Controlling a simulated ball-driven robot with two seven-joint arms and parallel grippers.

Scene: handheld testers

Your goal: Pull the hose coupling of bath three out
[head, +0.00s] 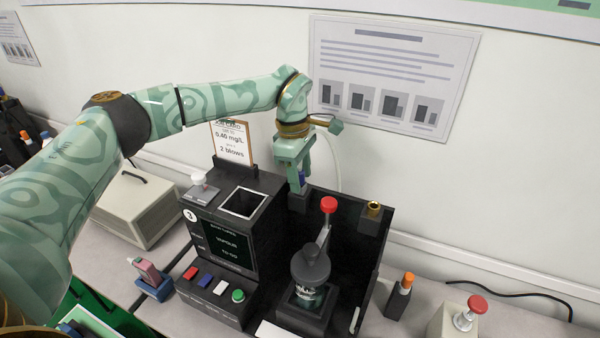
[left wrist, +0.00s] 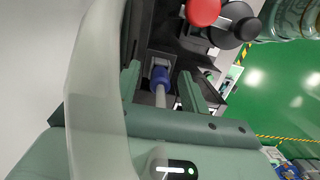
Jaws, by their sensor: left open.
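The hose coupling (head: 302,178) has a blue collar and stands on a dark block at the back left of the open black bath box (head: 345,225). In the left wrist view the blue collar (left wrist: 160,76) shows between my two fingers, with a pale stem below it. My left gripper (head: 297,170) points down over the coupling, open, with a finger on each side. Whether the fingers touch it, I cannot tell. A pale translucent hose (left wrist: 95,90) runs close past the wrist camera and curves behind the gripper in the head view (head: 335,160). My right gripper is not in view.
A brass fitting (head: 374,208) stands on the box's back right corner. A red-knobbed lever (head: 328,205) rises beside a dark-capped jar (head: 310,265). A dark console (head: 225,240) with buttons is at left, a small sign (head: 232,143) behind it. The wall is close behind.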

